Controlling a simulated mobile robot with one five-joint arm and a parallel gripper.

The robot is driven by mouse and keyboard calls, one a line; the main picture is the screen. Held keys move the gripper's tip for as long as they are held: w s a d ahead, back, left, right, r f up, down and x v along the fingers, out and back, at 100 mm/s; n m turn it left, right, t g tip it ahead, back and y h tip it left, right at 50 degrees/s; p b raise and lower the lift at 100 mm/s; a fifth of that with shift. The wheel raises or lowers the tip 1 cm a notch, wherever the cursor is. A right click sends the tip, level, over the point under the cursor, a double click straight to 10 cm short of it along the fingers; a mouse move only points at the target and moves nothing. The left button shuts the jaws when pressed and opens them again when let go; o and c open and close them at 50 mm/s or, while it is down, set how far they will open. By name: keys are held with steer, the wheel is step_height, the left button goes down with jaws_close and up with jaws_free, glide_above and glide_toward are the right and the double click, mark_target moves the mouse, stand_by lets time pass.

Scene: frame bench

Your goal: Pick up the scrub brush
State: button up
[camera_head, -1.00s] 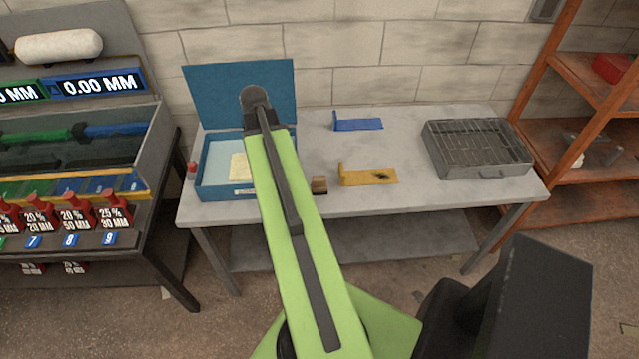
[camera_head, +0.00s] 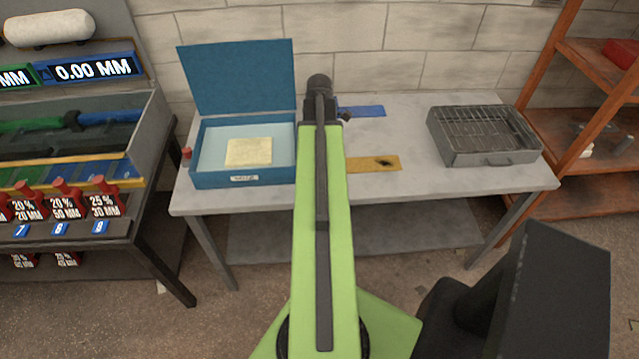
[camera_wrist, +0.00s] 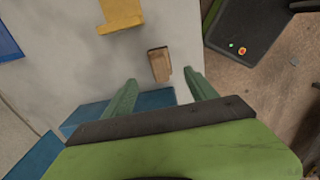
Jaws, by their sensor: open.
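The scrub brush (camera_wrist: 159,65) is a small brown block lying on the grey table, seen in the wrist view just ahead of and between my fingertips. In the head view it is hidden behind my green arm. My gripper (camera_wrist: 160,79) is open and empty, its two green fingers apart on either side of the brush's line. How high the fingers are above the table I cannot tell. In the head view the wrist end of my arm shows over the table, but the fingers are hidden.
A blue case (camera_head: 240,180) with its lid up holds a pale yellow block (camera_head: 248,152). A yellow bracket (camera_head: 375,164) and a blue bracket (camera_head: 362,111) lie right of my arm. A grey grill box (camera_head: 485,140) sits at the table's right. Bare table (camera_head: 460,190) lies in front of it.

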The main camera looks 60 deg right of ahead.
step_height(320, 180, down, 10)
steer(key=b, duration=0.8)
steer(key=shift+s+r, duration=0.15)
steer(key=shift+r, duration=0.15)
jaws_close()
steer(key=shift+r, duration=0.15)
step_height(320, 180, up, 4)
steer(key=p, duration=0.4)
steer(key=shift+r+p, duration=0.1)
steer(key=shift+p, duration=0.25)
steer(key=s+d+r+p, duration=0.1)
steer(key=s+r+p, duration=0.5)
steer(key=s, duration=0.5)
steer(key=shift+s+r+p, duration=0.25)
steer(key=shift+s+p, duration=0.05)
